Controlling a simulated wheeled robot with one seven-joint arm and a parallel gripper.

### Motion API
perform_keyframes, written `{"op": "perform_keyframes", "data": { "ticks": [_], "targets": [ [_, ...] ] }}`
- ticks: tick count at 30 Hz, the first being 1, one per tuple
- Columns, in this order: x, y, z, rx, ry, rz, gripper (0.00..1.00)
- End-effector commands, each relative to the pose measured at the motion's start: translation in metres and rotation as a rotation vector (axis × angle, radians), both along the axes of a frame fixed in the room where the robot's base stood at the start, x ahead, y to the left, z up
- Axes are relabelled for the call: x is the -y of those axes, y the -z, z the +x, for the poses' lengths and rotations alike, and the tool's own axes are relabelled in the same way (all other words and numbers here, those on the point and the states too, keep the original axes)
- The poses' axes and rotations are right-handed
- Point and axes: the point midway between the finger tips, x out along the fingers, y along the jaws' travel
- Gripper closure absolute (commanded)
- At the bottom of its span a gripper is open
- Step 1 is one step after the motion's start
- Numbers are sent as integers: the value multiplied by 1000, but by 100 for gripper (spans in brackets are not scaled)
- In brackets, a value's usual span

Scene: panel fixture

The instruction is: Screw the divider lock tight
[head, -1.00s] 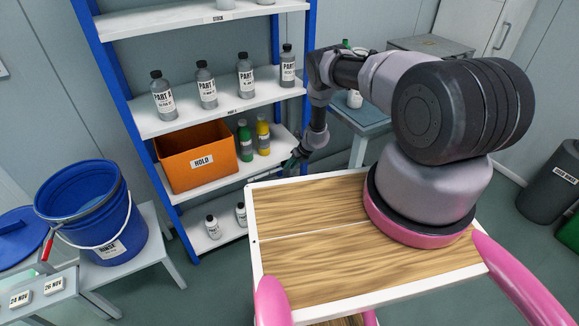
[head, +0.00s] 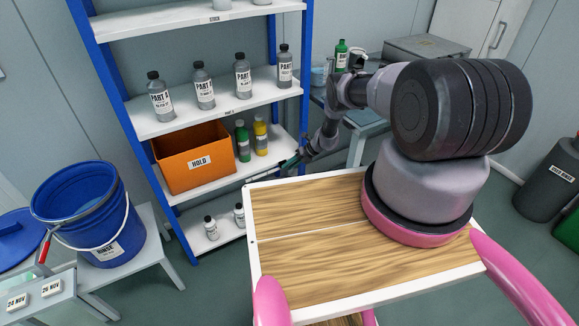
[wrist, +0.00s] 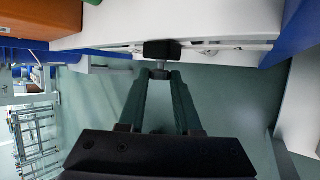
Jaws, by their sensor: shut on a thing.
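In the wrist view, my gripper (wrist: 161,76) has its two green-grey fingers converging on a small dark knob (wrist: 160,72), and is shut on it. The knob sits on a short pale shaft below a black block, which I take as the divider lock (wrist: 162,49). This block is against the front edge of a white shelf. In the head view, my gripper (head: 288,163) is at the front right of the shelf with the orange bin. The lock is too small to make out there. How tight the screw is cannot be seen.
The orange HOLD bin (head: 193,158) and green and yellow bottles (head: 242,141) stand on the same shelf. Grey bottles (head: 203,90) stand on the shelf above. A blue upright (head: 303,65) is close to my arm. A blue bucket (head: 97,222) stands at left.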

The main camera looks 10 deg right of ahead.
Motion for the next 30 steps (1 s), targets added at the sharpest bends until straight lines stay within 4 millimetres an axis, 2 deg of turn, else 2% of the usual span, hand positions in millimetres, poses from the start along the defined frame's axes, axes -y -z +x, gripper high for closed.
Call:
{"op": "perform_keyframes", "data": {
  "ticks": [3,4,6,20,30],
  "targets": [
    [0,0,0,1,1,-1,100],
    [0,0,0,1,1,-1,60],
    [0,0,0,0,0,-1,38],
    [-1,-1,0,11,-1,-34,38],
    [-8,-4,-3,96,-4,-301,38]
  ]
}}
